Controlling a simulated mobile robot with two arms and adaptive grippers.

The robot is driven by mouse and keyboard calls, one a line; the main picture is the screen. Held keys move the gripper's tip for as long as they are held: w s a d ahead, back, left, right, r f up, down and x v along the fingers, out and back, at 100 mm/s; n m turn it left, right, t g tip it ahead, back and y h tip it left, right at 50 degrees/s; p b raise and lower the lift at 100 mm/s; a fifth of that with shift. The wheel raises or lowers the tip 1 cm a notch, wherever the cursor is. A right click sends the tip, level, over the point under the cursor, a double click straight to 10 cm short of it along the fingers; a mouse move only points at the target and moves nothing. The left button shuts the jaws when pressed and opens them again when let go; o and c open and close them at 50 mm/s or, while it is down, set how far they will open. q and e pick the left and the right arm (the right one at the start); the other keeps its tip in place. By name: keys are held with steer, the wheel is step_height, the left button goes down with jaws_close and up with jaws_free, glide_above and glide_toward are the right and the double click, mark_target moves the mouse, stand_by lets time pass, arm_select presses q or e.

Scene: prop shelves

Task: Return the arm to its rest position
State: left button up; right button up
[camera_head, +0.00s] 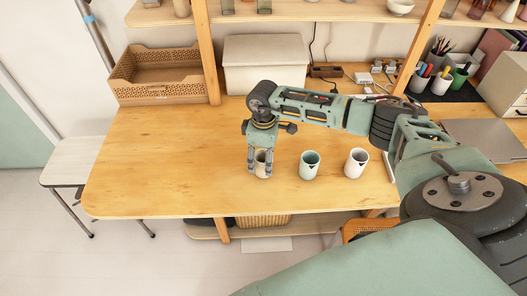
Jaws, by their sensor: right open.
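My right arm comes in from the right and reaches over the wooden table (150,170). Its gripper (259,166) points down, with its fingers open at a beige cup (262,172). The fingers cover part of this cup, and I cannot tell whether they touch it. A pale green cup (309,168) and a white cup (355,165) stand upright in a row to the right of it, apart from each other. My left gripper is not in view.
A woven tray (155,91) and a white box (265,79) stand at the back. Shelf posts (206,60) rise from the table's back. Pen cups (442,82), a laptop (484,138) and a drawer unit (505,85) are at the right. The table's left part is clear.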

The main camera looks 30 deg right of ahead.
step_height(320, 180, up, 8)
steer(key=shift+r, duration=0.15)
